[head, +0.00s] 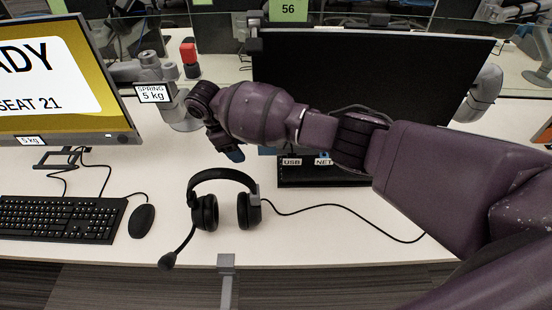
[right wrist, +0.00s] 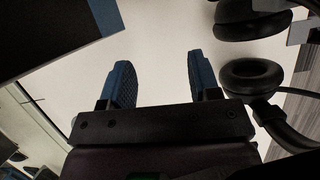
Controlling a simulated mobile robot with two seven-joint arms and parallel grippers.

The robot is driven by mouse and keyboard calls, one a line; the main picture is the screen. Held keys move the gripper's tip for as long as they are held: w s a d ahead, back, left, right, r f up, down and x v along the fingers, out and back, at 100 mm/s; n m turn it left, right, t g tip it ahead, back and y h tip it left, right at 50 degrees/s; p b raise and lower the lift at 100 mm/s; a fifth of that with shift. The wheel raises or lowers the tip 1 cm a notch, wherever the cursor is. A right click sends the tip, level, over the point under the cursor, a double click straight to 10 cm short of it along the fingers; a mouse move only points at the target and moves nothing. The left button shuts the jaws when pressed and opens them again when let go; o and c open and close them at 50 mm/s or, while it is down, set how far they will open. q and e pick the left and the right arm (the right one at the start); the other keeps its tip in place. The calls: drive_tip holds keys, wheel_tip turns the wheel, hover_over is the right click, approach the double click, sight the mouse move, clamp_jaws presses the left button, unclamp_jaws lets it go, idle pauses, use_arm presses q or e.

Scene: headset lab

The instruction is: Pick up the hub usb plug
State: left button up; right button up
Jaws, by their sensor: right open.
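I cannot make out the hub USB plug in either view. A label reading USB (head: 291,161) and one reading NET (head: 323,161) show at the foot of the dark monitor (head: 400,85), partly behind my right arm. My right gripper (head: 233,154) is above the desk, left of the USB label and above the headset (head: 225,208). In the right wrist view the two blue fingers of the right gripper (right wrist: 160,75) stand apart with only bare desk between them. My left gripper is not in view.
The headset's cable runs right across the desk (head: 310,235). A mouse (head: 141,221) and keyboard (head: 60,218) lie left, below a lit monitor (head: 60,75). A grey monitor arm (head: 180,110) with a 5 kg label stands behind. A grey bracket (head: 226,264) is at the front edge.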

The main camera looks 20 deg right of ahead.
drive_tip(key=n+p, duration=0.1)
drive_tip(key=p, duration=0.1)
approach(292, 161)
wheel_tip(292, 161, down, 4)
drive_tip(key=w, duration=0.1)
drive_tip(key=shift+d+b+x, duration=0.2)
drive_tip(key=shift+x, duration=1.25)
drive_tip(key=shift+d+b+x, duration=0.15)
drive_tip(key=shift+d+x, duration=0.05)
drive_tip(key=shift+x, duration=1.3)
drive_tip(key=shift+r, duration=0.15)
drive_tip(key=c, duration=1)
drive_tip(key=shift+w+r, duration=0.1)
drive_tip(key=shift+r, duration=0.05)
